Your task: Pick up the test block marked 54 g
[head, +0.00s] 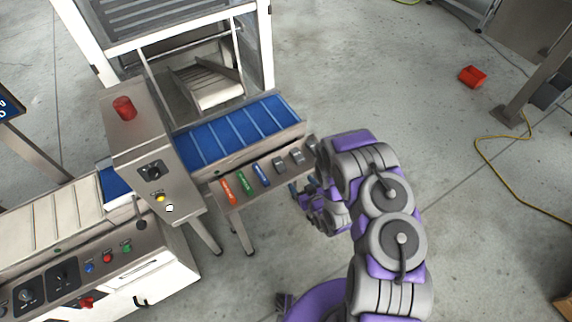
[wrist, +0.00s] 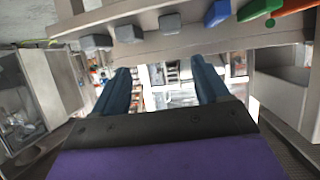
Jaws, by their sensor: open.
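Three grey blocks stand in a row on a narrow metal shelf (head: 243,207): one (head: 279,165), one (head: 297,156) and one (head: 311,143), the last partly behind my arm. They also show along the top of the wrist view, at left (wrist: 95,43), middle (wrist: 128,33) and right (wrist: 170,23). I cannot read any marking, so I cannot tell which is the 54 g one. My gripper (head: 298,190) is near the shelf's right end, on its front side. In the wrist view its blue fingers (wrist: 160,72) are apart and empty, with the shelf edge beyond them.
Orange (head: 228,190), green (head: 244,181) and blue (head: 261,174) labelled pieces lie left of the blocks. The blue conveyor belt (head: 225,135) runs behind the shelf. A control box (head: 150,150) rises at left.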

